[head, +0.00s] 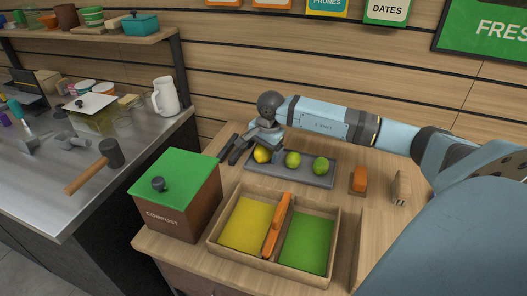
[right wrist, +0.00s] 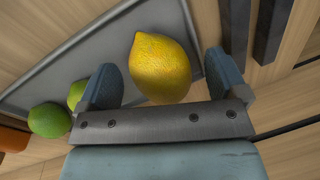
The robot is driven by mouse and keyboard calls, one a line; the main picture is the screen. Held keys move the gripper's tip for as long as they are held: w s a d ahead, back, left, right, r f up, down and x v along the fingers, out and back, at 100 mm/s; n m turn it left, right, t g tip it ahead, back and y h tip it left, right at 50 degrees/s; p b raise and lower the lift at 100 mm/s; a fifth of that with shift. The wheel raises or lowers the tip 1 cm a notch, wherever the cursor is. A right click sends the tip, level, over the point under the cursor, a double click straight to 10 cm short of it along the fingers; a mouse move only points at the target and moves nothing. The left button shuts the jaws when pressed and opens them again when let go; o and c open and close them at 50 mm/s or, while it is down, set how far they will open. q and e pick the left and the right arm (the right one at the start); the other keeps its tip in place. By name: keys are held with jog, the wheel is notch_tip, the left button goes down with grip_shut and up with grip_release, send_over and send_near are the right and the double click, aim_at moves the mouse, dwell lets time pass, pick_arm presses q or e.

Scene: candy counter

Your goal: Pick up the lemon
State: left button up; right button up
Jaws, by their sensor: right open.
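The yellow lemon (head: 262,155) lies at the left end of a grey tray (head: 318,180) on the wooden counter, partly hidden by my right gripper in the head view. In the right wrist view the lemon (right wrist: 161,66) sits between the two open fingers of my right gripper (right wrist: 156,80). In the head view my right gripper (head: 243,150) is over the tray's left end. Two limes, the middle one (head: 293,159) and the right one (head: 321,165), lie beside it on the tray. My left gripper is out of view.
A brown compost box (head: 187,213) with a green lid (head: 178,178) stands left of the tray. An orange block (head: 359,180) and a wooden piece (head: 401,187) stand to the right.

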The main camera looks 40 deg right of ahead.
jog(key=shift+f, duration=0.35)
jog(key=c, duration=0.8)
jog(key=shift+r, duration=0.15)
